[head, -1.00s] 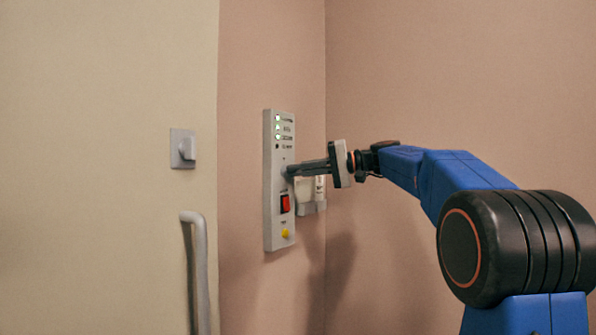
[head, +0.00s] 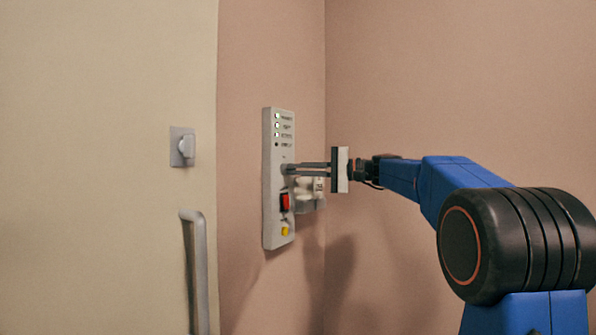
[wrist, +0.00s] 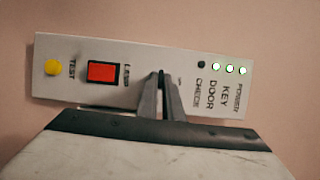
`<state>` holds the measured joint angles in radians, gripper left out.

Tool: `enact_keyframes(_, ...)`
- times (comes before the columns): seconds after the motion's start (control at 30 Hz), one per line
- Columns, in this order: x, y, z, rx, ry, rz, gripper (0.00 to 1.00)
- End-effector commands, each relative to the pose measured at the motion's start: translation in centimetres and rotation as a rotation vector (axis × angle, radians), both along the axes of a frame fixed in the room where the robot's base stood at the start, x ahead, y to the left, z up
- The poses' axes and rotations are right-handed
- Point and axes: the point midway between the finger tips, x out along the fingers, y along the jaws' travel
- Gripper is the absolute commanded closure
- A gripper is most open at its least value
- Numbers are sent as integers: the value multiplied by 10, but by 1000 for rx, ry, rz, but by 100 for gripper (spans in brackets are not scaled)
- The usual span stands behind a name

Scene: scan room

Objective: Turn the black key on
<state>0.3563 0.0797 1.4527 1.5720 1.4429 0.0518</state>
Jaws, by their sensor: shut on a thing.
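The light grey control panel (head: 277,215) is fixed upright on the pink wall; it fills the middle of the wrist view (wrist: 135,92). My gripper (head: 288,169) reaches it from the right, with its fingertips at the panel's face above the red switch. In the wrist view my gripper (wrist: 161,82) is shut on the black key (wrist: 161,73). Only a small dark bit of the key shows between the fingertips; its angle is hard to tell. Three indicator lamps are lit beside POWER, KEY and DOOR; the CHECK one is dark.
A red rocker switch (head: 285,202) and a yellow TEST button (head: 285,231) sit below the key. A small white item on a wall shelf (head: 305,190) is behind my fingers. A door with a knob (head: 186,147) and handle (head: 199,260) stands at left.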

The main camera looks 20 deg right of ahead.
Motion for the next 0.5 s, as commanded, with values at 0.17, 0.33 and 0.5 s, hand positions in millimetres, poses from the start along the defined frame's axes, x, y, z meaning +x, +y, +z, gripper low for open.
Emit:
enact_keyframes(0.17,1,-1,-1,0,1,-2,100)
enact_keyframes(0.33,0,-1,-1,0,1,-1,75)
enact_keyframes(0.5,0,0,0,0,0,-1,75)
